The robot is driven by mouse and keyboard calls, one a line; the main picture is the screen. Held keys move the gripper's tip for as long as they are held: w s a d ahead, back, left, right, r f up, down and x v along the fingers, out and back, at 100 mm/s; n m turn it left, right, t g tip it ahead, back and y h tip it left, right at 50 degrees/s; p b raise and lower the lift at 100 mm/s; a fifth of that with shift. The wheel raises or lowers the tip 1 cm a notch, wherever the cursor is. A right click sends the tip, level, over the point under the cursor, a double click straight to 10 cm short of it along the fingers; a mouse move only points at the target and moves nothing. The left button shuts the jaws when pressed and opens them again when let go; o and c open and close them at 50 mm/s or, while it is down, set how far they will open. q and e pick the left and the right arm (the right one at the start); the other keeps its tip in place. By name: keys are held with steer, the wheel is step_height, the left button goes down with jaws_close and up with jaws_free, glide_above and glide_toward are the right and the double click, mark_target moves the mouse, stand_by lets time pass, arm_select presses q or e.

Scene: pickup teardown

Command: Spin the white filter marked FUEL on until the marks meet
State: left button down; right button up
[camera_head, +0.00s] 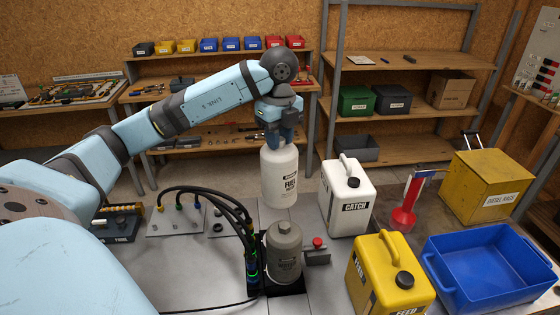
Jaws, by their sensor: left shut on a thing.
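The white filter marked FUEL (279,178) is a white cylinder with a dark label, upright in the middle of the view. My left gripper (279,140) points down and is shut on its top. The filter appears to hang above the metal bench; whether its lower end touches anything is hard to tell. Any alignment marks are too small to make out. A grey canister (284,252) with a label stands in a dark holder in front of it. My right gripper does not show.
A white CATCH jug (346,205) stands close right of the filter. Black hoses (222,205) arch up on the left. A yellow DIESEL RAGS box (486,188) sits at the right.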

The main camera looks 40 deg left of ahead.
mark_target(279, 183)
arm_select(q)
steer(key=f, duration=0.2)
steer(key=f+b, duration=0.1)
steer(key=f, duration=0.4)
steer(key=shift+w+a+f+b, duration=0.25)
steer(key=shift+a+f+b, duration=0.05)
steer(key=shift+f, duration=0.1)
steer(key=shift+s+d+f, duration=0.1)
steer(key=shift+f, duration=0.5)
steer(key=shift+f+b, duration=0.4)
steer(key=shift+f, duration=0.1)
step_height(279, 183, down, 4)
steer(key=b, duration=0.2)
steer(key=shift+f+b, duration=0.1)
steer(key=shift+b, duration=0.2)
